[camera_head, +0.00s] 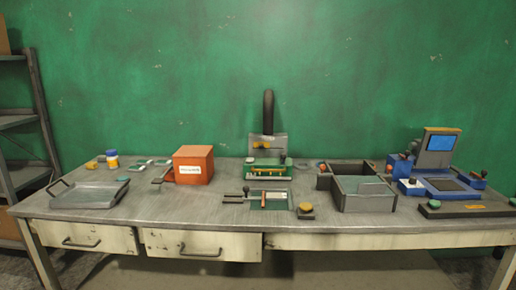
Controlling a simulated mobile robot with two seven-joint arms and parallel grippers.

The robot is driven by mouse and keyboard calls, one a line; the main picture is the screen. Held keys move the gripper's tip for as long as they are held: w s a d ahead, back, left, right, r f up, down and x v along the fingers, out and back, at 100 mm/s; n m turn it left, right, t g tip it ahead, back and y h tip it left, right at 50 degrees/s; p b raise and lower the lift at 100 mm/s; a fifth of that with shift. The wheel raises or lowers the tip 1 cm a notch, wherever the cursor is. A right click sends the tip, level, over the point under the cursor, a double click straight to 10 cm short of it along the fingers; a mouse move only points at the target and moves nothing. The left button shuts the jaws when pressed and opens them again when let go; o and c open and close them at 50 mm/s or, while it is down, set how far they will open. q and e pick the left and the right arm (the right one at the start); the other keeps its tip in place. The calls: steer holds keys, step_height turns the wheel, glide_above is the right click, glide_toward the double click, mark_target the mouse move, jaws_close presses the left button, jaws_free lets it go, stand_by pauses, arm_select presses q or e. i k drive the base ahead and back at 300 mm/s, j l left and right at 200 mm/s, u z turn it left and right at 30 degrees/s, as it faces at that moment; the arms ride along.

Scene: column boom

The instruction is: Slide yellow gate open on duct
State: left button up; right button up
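The duct (268,112) is a dark vertical pipe at the back middle of the workbench, against the green wall. A grey plate or housing (280,141) sits at its lower end. The yellow gate (262,145) shows as a small yellow piece across the front of this housing. Its exact position along its slide is too small to tell. A green device in front hides the housing's bottom. Neither of my grippers is in view.
The green device (267,171) stands just before the duct, with a flat fixture (268,199) nearer. An orange box (193,165) is left, a grey tray (90,194) further left. A dark open bin (365,204) and a blue device (440,185) are right.

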mark_target(261, 146)
steer(key=i+j+z, duration=0.1)
steer(key=j, duration=0.2)
steer(key=i+j+z, duration=0.1)
steer(key=j, duration=0.25)
steer(key=i+j+z, duration=0.1)
steer(key=i+j, duration=0.15)
steer(key=i+j+z, duration=0.1)
steer(key=j, duration=0.3)
steer(key=i+j+z, duration=0.1)
steer(key=j, duration=0.25)
